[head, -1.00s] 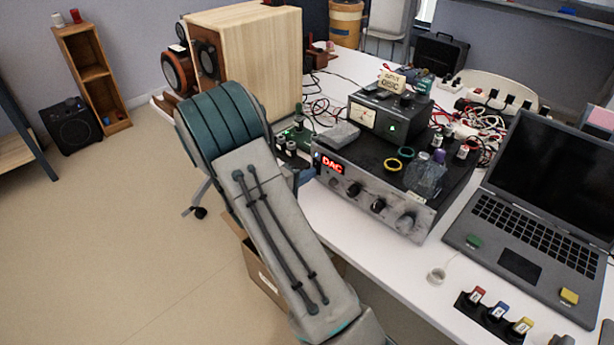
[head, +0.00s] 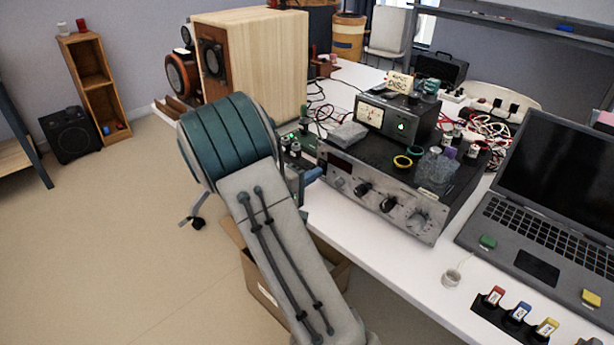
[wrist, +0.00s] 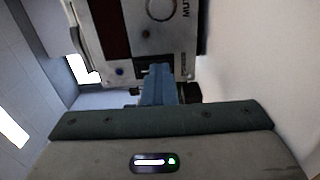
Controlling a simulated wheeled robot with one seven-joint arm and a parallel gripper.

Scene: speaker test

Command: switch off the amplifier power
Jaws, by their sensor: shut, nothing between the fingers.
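The amplifier (head: 385,205) is a black box with a silver front panel, standing on the white table. Its display window (head: 341,163) is dark. In the wrist view its front panel (wrist: 150,40) fills the top, with the dark display (wrist: 108,28), a knob and part of a "MUTE" label. My gripper (wrist: 158,70) has blue fingers, shut with nothing between them. The fingertips are at the panel edge beside small lettering that looks like "POWER". In the head view my arm hides most of the gripper (head: 313,174).
On the amplifier sit a lit meter box (head: 395,118), rings, a grey block and a clear wrapped item. A laptop (head: 545,205) is at right, a wooden speaker (head: 255,65) behind my arm. A cardboard box (head: 262,285) is below. Table space before the amplifier is mostly clear.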

